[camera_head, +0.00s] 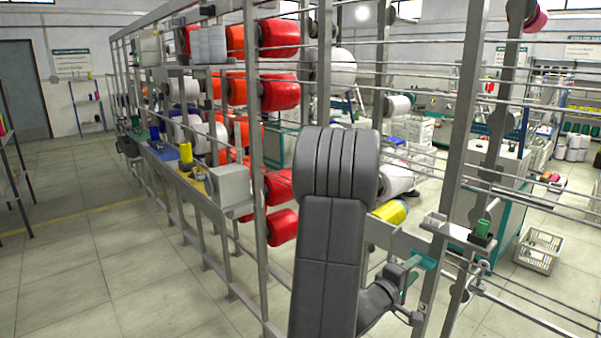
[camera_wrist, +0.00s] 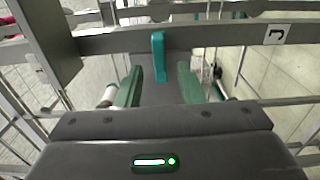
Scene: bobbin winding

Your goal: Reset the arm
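My gripper (camera_wrist: 159,70) is open in the wrist view, with its two green fingers spread and nothing held between them. A teal upright piece (camera_wrist: 158,55) stands on a grey rail (camera_wrist: 210,38) just beyond the fingertips, between them in the picture; I cannot tell whether they touch it. In the head view my grey arm fills the lower middle. My gripper (camera_head: 410,271) is low at its right, close to the machine frame; its fingers are small and partly hidden there.
Metal posts (camera_head: 465,150) and thin horizontal rods surround the gripper. A small shelf (camera_head: 455,232) with a green spool (camera_head: 482,229) is just above and right of it. Red bobbins (camera_head: 280,92) hang on the rack at left. A white crate (camera_head: 538,250) sits on the floor. Open floor (camera_head: 110,260) lies left.

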